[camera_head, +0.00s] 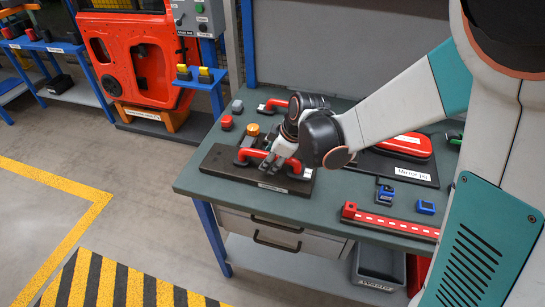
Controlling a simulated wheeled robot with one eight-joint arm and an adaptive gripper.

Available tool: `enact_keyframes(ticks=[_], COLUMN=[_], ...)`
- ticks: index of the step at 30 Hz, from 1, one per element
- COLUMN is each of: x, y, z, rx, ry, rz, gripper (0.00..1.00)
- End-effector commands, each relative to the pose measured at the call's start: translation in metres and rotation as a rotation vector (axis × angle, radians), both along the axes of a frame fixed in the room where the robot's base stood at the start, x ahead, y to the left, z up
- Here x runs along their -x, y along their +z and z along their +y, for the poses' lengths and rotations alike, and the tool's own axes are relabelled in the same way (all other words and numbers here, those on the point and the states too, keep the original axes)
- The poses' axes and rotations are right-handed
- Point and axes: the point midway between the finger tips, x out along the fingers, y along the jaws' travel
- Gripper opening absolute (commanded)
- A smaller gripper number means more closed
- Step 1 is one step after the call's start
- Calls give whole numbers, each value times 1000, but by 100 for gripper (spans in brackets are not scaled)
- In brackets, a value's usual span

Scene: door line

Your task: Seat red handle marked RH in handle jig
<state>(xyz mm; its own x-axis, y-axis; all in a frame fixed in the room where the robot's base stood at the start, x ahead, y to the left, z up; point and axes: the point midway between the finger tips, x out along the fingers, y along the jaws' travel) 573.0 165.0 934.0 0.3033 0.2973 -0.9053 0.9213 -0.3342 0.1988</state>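A red handle (251,154) lies low over the handle jig (221,163), a dark board at the front left of the bench, with dark blocks by the handle's ends. I cannot tell whether it is fully seated, and its marking is too small to read. My gripper (271,166) reaches down over the middle of this handle. Its grey fingers are at the handle's bar and hide part of it. The picture does not show clearly whether they grip it. A second red handle (275,103) with a white tag lies behind, on the bench top.
The mirror jig (410,172) stands right, with blue clamps (385,194) and a red rail (390,222) in front. An orange door (128,55) stands back left.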

Motion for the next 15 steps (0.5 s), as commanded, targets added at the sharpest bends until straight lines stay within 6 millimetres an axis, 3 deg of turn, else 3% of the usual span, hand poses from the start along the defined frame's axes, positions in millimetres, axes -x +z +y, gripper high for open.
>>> enact_keyframes(ticks=[8, 15], x=[1, 10], y=[3, 28], z=[-1, -10], rx=[0, -1], ry=[0, -2], rz=[0, 1], gripper=[43, 43])
